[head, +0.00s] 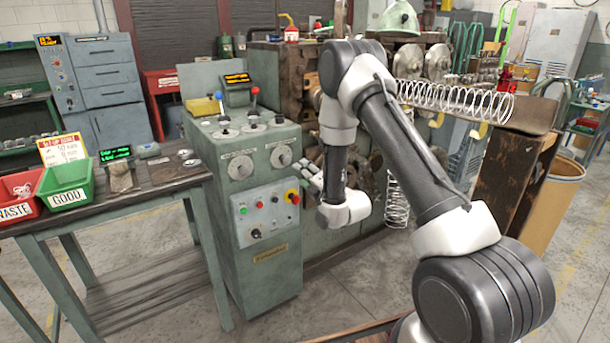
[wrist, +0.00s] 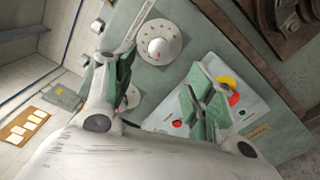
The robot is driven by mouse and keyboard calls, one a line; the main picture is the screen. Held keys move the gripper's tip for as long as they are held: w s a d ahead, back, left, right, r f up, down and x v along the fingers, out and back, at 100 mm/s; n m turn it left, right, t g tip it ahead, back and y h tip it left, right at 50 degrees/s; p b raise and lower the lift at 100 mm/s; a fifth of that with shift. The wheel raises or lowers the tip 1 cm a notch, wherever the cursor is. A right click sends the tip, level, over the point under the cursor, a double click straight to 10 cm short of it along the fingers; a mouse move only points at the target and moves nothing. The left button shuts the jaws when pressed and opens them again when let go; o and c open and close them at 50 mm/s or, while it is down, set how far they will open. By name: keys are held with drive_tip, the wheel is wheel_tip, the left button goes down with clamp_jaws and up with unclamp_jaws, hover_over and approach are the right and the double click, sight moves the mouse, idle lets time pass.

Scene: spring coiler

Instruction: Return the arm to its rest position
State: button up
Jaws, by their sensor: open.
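My arm (head: 410,150) reaches up from the lower right and bends down in front of the spring coiler (head: 300,90). My gripper (head: 312,176) is small at the end of the arm, beside the right edge of the green control cabinet (head: 268,260). In the wrist view my gripper (wrist: 152,82) has its two green-padded fingers spread apart with nothing between them. Beyond the fingers are a dial (wrist: 160,48) and the button panel (wrist: 245,105) of the cabinet. I cannot tell how far the fingertips are from the cabinet face.
A long coiled spring (head: 455,98) lies to the right behind my arm, and another spring (head: 397,200) hangs below. A workbench (head: 130,190) on the left holds a green GOOD bin (head: 68,190) and a red WASTE bin (head: 18,195). Floor is open between bench and cabinet front.

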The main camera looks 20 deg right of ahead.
drive_tip(key=s+d+f+m+g+h, duration=0.1)
drive_tip(key=s+f+m+g, duration=0.25)
drive_tip(key=f, duration=0.35)
drive_tip(key=s+d+f+m+g+h, duration=0.1)
drive_tip(key=s+f+m+g+h, duration=0.1)
drive_tip(key=f+m+g, duration=0.3)
drive_tip(key=s+d+f+m+g+h, duration=0.1)
drive_tip(key=s+d+f+m+g, duration=0.1)
drive_tip(key=s+d+m, duration=0.3)
drive_tip(key=s+d+r+m+g+h, duration=0.1)
drive_tip(key=s+d+r+m, duration=0.3)
drive_tip(key=s+r+m, duration=0.8)
drive_tip(key=s+r+g, duration=0.1)
drive_tip(key=s+r, duration=2.1)
drive_tip(key=r, duration=0.3)
drive_tip(key=shift+s+h, duration=0.3)
